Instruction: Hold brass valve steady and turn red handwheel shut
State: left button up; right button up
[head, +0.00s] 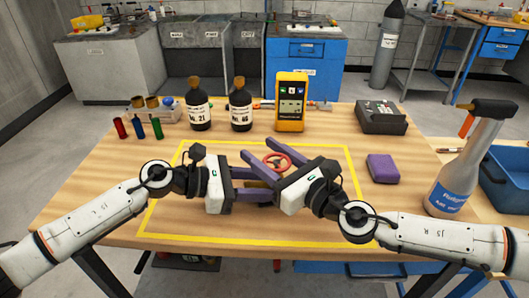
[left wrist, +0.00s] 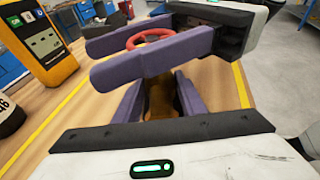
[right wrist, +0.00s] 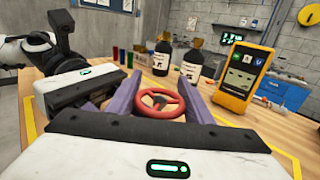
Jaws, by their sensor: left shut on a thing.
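The brass valve is mostly hidden in the head view; its brass body (left wrist: 160,98) shows between my left fingers in the left wrist view. The red handwheel (head: 277,162) sits above it and also shows in the right wrist view (right wrist: 159,103). My left gripper (head: 266,184) comes in from the left and is shut on the valve body below the wheel. My right gripper (head: 257,152) comes in from the right, with its purple fingers apart on either side of the handwheel. Whether they touch the rim I cannot tell.
Two dark bottles (head: 199,108) and a yellow meter (head: 291,103) stand behind the yellow taped area. A purple block (head: 383,168) and a spray bottle (head: 465,165) are at the right. Small coloured tubes (head: 139,129) stand at the back left. The taped area's left front is clear.

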jog(key=shift+c, duration=1)
jog(key=m+t+h, duration=0.2)
jog(key=h, duration=0.1)
jog(key=m+t+h, duration=0.1)
jog(key=shift+w+d+m, duration=0.3)
jog(key=shift+d, duration=0.05)
jog(key=shift+w+d+m+t+h, duration=0.1)
jog(key=shift+d+m+t+h, duration=0.2)
jog(key=shift+m+h, duration=0.6)
jog(key=shift+w+d+m+t+h, duration=0.1)
jog(key=shift+d+m+t+h, duration=0.3)
jog(key=shift+h, duration=0.9)
jog(key=shift+w+d+m+t+h, duration=0.1)
jog(key=shift+m+t+h, duration=0.1)
jog(key=shift+m+h, duration=0.7)
jog(key=shift+h, duration=0.4)
jog(key=o, duration=1)
jog(key=shift+o, duration=0.2)
